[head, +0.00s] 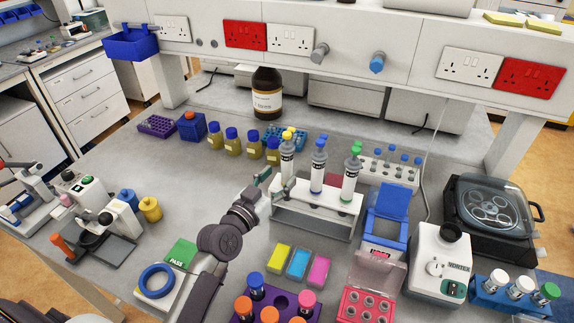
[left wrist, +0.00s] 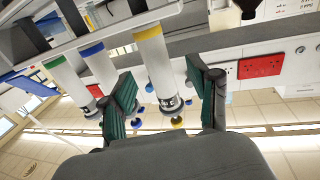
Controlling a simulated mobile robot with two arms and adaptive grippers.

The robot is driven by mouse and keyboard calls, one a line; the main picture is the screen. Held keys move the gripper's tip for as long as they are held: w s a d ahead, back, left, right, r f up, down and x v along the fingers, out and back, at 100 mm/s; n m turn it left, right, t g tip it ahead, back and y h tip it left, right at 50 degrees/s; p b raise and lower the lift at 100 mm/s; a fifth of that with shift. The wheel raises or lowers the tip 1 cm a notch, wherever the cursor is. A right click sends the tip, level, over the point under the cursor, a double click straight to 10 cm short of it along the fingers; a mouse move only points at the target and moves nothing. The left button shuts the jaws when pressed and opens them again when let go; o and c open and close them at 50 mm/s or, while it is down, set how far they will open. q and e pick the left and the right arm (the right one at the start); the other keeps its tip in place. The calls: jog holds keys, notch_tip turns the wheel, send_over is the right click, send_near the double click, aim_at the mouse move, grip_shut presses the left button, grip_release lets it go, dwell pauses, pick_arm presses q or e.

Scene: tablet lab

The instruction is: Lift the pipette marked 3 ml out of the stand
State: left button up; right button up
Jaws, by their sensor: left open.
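A white stand (head: 312,223) holds three upright pipettes: one with a yellow top (head: 287,152), one with a blue top (head: 318,168) and one with a green top (head: 351,175). Their volume marks are too small to read. My left gripper (head: 276,183) is open at the stand's left end, by the yellow pipette. In the left wrist view, the yellow-ringed pipette (left wrist: 157,65) shows between the spread fingers of the gripper (left wrist: 163,90); I see no contact. The blue-ringed (left wrist: 99,65) and green-ringed (left wrist: 66,76) pipettes are left of it there. My right gripper is not in view.
Yellow-liquid bottles (head: 231,140) and a brown bottle (head: 267,94) stand behind the gripper. A blue open box (head: 388,208) is right of the stand. Coloured pads (head: 298,263) and a purple rack (head: 285,297) lie in front. A white vial rack (head: 385,172) is behind right.

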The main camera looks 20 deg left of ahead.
aim_at(284, 175)
pick_arm(q)
jog(key=w, duration=0.2)
jog(key=w+d+p, duration=0.1)
jog(key=shift+w+f, duration=0.15)
jog(key=shift+w, duration=0.2)
jog(key=shift+w+f, duration=0.15)
jog(key=shift+w, duration=0.25)
jog(key=shift+s, duration=0.15)
jog(key=shift+c, duration=0.2)
grip_shut()
